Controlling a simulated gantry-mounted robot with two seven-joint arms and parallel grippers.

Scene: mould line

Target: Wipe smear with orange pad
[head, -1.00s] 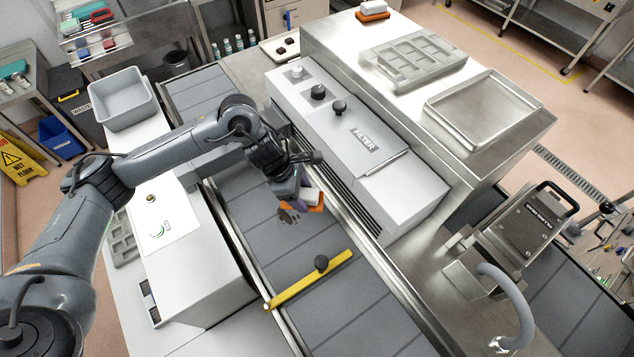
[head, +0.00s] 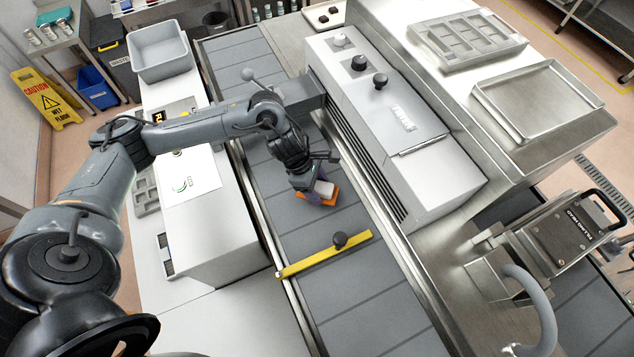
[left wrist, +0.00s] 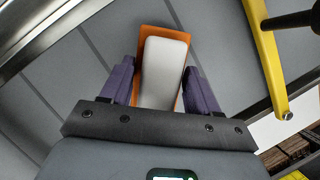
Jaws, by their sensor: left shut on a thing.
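The orange pad (head: 331,199) has a white block-shaped grip on top and is low over the grey conveyor belt (head: 345,290). My left gripper (head: 317,192) is shut on the white grip, with a purple finger on each side. In the left wrist view the pad (left wrist: 178,33) shows between the fingers, its orange edge around the white grip (left wrist: 163,70). Contact between pad and belt is hard to tell. No dark smear shows on the visible belt now; the patch under the pad and gripper is hidden. My right gripper is not in view.
A yellow bar (head: 305,263) with a black knob crosses the belt just in front of the pad. The filter housing (head: 400,125) borders the belt on the right, a white cabinet (head: 205,225) on the left. The belt beyond the bar is clear.

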